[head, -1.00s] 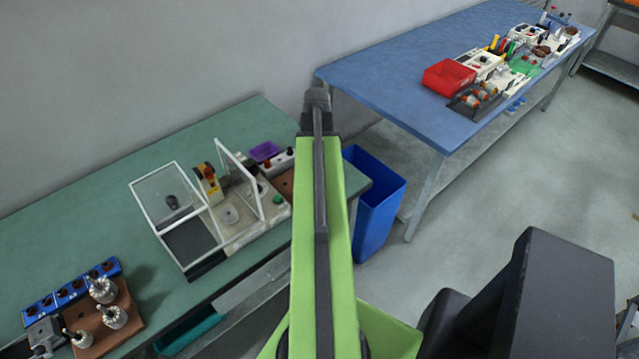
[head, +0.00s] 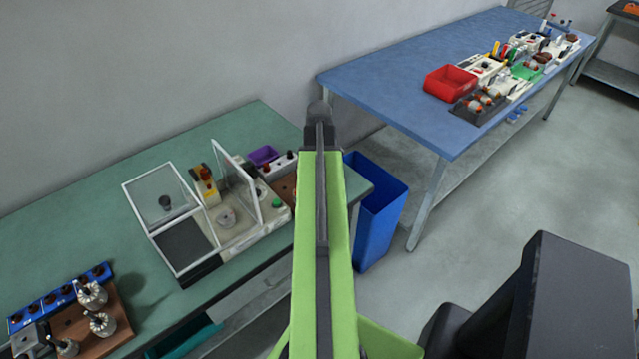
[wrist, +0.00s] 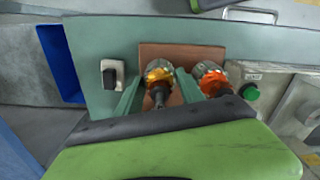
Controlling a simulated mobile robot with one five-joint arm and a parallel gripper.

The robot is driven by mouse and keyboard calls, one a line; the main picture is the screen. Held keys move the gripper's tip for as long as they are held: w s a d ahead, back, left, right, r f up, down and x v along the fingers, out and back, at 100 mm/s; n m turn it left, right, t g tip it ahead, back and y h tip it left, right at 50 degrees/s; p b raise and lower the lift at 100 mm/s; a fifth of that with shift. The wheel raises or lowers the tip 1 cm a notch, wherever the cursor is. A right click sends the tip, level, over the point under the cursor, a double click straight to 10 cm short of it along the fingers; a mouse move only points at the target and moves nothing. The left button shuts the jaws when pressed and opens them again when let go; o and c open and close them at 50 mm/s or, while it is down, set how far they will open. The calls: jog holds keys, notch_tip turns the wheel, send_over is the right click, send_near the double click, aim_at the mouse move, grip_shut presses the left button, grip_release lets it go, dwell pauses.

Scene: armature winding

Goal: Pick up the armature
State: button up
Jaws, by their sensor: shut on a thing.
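In the wrist view my gripper (wrist: 159,74) is shut on an armature with a copper-orange commutator (wrist: 158,75), its dark shaft toward the camera. A second armature with an orange-red ring (wrist: 212,79) is just right of the right finger. Both show against a brown board (wrist: 182,53) on the green bench. I cannot tell whether the held armature is clear of the board. In the head view my green arm hides the gripper and the held armature; part of the brown board (head: 283,189) shows left of the arm.
A machine with clear guards (head: 172,217) stands left of the arm on the green bench (head: 105,195). A purple bin (head: 263,155) is behind it. Several metal parts stand on another brown board (head: 120,322). A blue waste bin (head: 378,210) and blue table (head: 400,85) are right.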

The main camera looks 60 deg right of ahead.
grip_shut()
jog(key=shift+r+p, duration=0.55)
notch_tip(320, 180, up, 4)
jog(key=p, duration=0.3)
jog(key=shift+f+p, duration=0.1)
jog(key=shift+p, duration=0.3)
jog(key=s+r+p, duration=0.6)
jog(key=s, duration=0.5)
jog(key=shift+s, duration=0.35)
jog(key=shift+d, duration=0.1)
